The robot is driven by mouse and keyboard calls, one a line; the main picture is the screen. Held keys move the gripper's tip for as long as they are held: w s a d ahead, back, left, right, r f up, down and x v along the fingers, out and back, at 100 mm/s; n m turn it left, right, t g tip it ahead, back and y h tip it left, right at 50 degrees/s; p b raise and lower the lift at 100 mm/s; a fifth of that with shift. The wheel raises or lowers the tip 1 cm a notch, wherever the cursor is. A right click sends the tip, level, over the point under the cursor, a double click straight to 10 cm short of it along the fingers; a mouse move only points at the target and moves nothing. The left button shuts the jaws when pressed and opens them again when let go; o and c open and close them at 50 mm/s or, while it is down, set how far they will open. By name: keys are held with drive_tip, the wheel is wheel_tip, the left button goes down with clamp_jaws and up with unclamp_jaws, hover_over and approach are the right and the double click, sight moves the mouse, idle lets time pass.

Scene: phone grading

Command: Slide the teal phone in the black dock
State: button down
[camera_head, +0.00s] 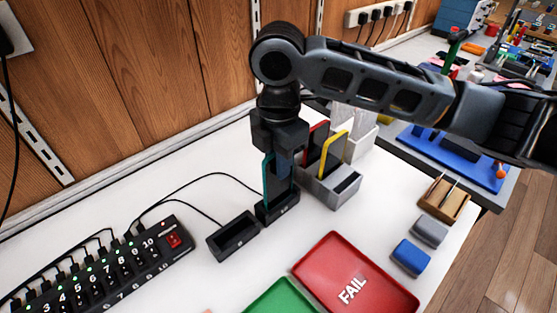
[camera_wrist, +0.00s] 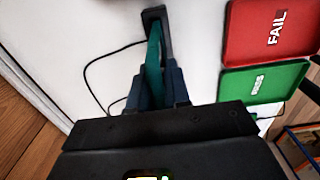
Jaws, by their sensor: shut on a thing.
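The teal phone (camera_head: 267,182) stands upright in the grip of my gripper (camera_head: 280,172), seen edge-on as a teal strip. Its lower end meets the black dock (camera_head: 277,208) on the white table; I cannot tell how deep it sits. In the wrist view the phone (camera_wrist: 154,52) runs from my dark blue fingers (camera_wrist: 153,88) to the dock (camera_wrist: 154,14). The fingers are shut on the phone above the dock. My gripper hides much of the phone's face.
A second, empty black dock (camera_head: 234,238) is just left. A grey rack (camera_head: 330,190) with red-edged and yellow-edged phones stands close on the right. A red FAIL tray (camera_head: 330,250) and green tray (camera_head: 280,300) lie in front. Cables run to the numbered power strip (camera_head: 100,275).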

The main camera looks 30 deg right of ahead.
drive_tip(key=shift+f, duration=0.1)
drive_tip(key=shift+f+b, duration=0.3)
drive_tip(key=shift+f, duration=0.2)
drive_tip(key=c, duration=1)
unclamp_jaws()
drive_tip(key=shift+r+p, duration=3.05)
drive_tip(key=shift+r, duration=0.45)
